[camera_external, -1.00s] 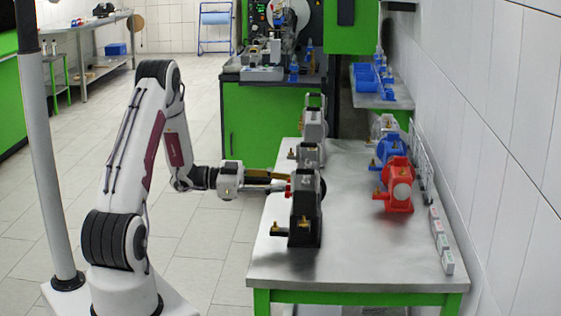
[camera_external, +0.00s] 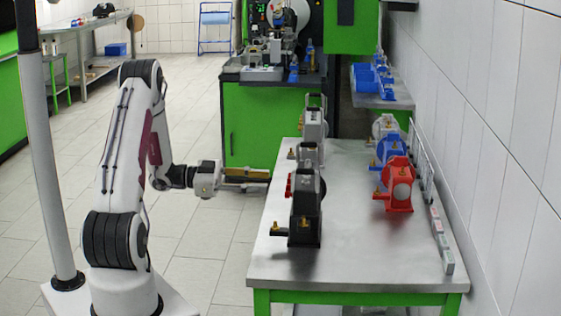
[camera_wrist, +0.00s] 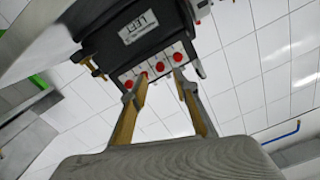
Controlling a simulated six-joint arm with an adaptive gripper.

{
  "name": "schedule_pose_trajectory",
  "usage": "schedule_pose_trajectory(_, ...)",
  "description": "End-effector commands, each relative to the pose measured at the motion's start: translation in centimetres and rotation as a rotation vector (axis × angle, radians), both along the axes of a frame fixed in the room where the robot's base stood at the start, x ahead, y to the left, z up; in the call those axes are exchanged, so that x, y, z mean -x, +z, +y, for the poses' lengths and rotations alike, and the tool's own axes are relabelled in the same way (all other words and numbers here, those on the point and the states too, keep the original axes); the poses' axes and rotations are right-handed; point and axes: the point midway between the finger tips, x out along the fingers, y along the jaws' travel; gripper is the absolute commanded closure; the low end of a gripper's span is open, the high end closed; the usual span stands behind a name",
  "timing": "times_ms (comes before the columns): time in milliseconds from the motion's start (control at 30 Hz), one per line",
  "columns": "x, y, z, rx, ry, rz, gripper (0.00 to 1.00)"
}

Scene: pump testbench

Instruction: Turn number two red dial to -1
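A row of small red dials (camera_wrist: 160,67) sits on a light strip along the edge of a black pump unit (camera_wrist: 150,30), whose label reads "LEFT" upside down. I cannot read the dial numbers or settings. In the external view the dials (camera_external: 289,185) show as red on the left side of the black unit (camera_external: 305,212) at the table's near left. My gripper (camera_wrist: 156,88) is open, with its two fingers spread and nothing between them. Its fingertips appear near the dials in the wrist view. In the external view my gripper (camera_external: 268,175) is left of the unit, apart from the dials.
Grey units (camera_external: 313,125) stand behind the black one on the steel table (camera_external: 350,255). Red (camera_external: 398,186) and blue (camera_external: 389,152) pumps stand along the right side. The middle of the table is clear. Open floor lies left of the table.

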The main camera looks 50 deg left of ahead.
Motion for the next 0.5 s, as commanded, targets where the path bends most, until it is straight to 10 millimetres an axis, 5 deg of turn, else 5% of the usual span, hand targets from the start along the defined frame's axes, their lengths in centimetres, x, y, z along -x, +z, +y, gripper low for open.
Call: schedule_pose_trajectory(500,1.26,0.03,1.21,0.0,0.0,0.0,0.7)
